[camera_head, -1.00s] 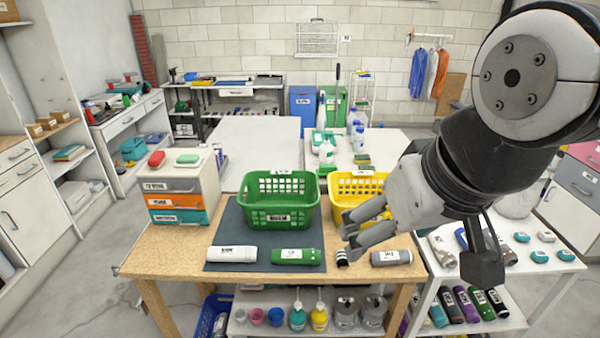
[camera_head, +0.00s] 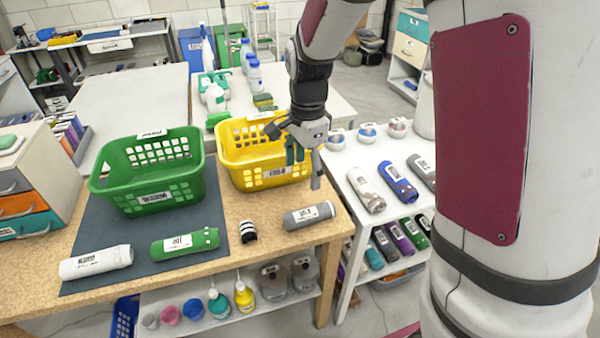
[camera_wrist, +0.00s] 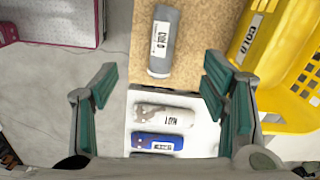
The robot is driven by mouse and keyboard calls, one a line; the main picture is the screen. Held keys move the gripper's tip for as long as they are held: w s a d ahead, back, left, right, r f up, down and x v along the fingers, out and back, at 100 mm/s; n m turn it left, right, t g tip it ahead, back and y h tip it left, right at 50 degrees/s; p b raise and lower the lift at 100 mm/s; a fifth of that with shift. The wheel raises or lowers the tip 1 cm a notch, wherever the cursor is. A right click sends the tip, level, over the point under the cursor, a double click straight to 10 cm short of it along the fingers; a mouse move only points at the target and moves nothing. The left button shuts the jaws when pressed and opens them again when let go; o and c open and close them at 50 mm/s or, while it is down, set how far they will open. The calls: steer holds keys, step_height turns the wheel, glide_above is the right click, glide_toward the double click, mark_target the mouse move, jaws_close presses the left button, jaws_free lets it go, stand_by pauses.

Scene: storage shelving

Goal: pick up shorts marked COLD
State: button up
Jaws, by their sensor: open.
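The rolled grey shorts (camera_head: 309,214) lie on the wooden table near its front right corner. In the wrist view the grey roll (camera_wrist: 162,40) shows a white label reading COLD, ahead of and between my fingers. My gripper (camera_head: 303,168) is open and empty, above the table's right edge beside the yellow basket. In the wrist view my gripper's (camera_wrist: 160,70) green-padded fingers are spread wide, with the roll beyond their tips and not touched.
A yellow basket (camera_head: 268,176), labelled COLD in the wrist view, stands close to my gripper. A green basket (camera_head: 150,196) marked WARM, a white roll (camera_head: 96,263), a green roll (camera_head: 186,244) and a small striped item (camera_head: 248,231) are left. A white shelf (camera_head: 352,207) holds several rolls.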

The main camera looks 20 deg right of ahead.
step_height(320, 180, down, 4)
steer(key=w+d+m, duration=0.1)
steer(key=w+d, duration=0.1)
glide_above(309, 209)
step_height(309, 209, down, 7)
steer(key=shift+r+b, duration=0.2)
steer(key=shift+b, duration=0.15)
steer(key=shift+f, duration=3.05)
steer(key=c, duration=1.3)
